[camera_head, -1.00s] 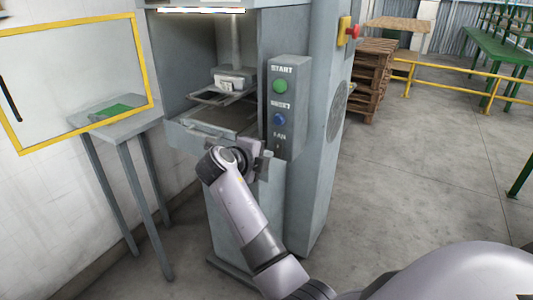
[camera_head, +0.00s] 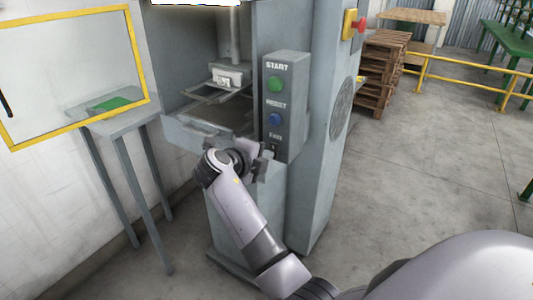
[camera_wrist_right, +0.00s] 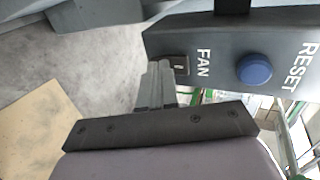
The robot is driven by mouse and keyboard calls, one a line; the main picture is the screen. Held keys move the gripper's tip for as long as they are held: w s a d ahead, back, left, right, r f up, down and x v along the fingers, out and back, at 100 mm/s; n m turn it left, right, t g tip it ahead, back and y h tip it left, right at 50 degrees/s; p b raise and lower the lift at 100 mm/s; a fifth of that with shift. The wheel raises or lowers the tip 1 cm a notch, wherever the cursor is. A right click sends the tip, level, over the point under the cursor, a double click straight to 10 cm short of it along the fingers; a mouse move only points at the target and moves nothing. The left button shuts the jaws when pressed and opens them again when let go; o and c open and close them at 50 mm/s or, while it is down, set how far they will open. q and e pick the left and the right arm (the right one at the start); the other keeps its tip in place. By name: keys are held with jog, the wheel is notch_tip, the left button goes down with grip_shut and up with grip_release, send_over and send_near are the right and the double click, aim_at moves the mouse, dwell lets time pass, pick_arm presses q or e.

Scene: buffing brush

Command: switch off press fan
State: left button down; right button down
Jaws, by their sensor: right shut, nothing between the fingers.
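The press (camera_head: 317,130) is a grey cabinet with a control box (camera_head: 285,105) on its front. Below the FAN label on the box is the small dark fan switch (camera_head: 275,147), which also shows in the right wrist view (camera_wrist_right: 181,66). Its on or off position is too small to tell. My right gripper (camera_head: 268,158) is shut and empty, just below and left of the switch in the head view. In the right wrist view its fingertips (camera_wrist_right: 161,72) are close beside the switch; I cannot tell whether they touch. My left gripper is not in view.
A green START button (camera_head: 274,83) and a blue RESET button (camera_head: 274,119) sit above the switch. A red emergency knob (camera_head: 359,27) is on the press side. A grey side table (camera_head: 128,122) stands left; pallets (camera_head: 376,75) stand behind. Floor to the right is clear.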

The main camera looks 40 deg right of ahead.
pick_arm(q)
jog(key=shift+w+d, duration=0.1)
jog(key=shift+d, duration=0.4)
pick_arm(e)
jog(key=shift+w+d+f, duration=0.1)
jog(key=shift+d+f, duration=0.05)
jog(key=shift+d, duration=0.05)
